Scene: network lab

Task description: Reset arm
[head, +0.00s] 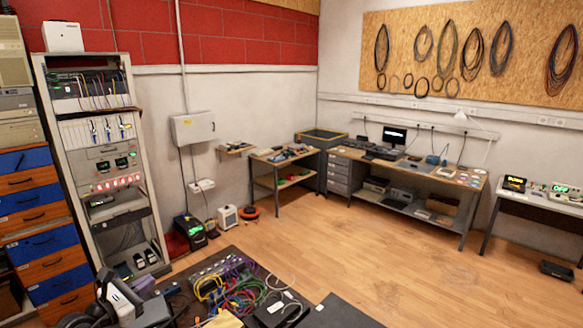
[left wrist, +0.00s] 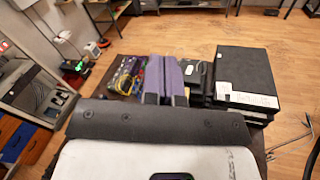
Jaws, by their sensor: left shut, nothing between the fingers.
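My left gripper (head: 145,285) shows at the bottom left of the head view, at the near left edge of the dark table. In the left wrist view its two purple fingers (left wrist: 165,68) stand together, shut and empty, pointing out over the table. They appear apart from the cables beyond them. My right gripper is in neither view.
Coiled coloured cables (head: 230,285) lie on the dark table, with black boxes (left wrist: 245,75) stacked on the right. An equipment rack (head: 105,165) and blue and orange drawers (head: 35,225) stand at left. The wooden floor (head: 370,255) beyond is mostly clear.

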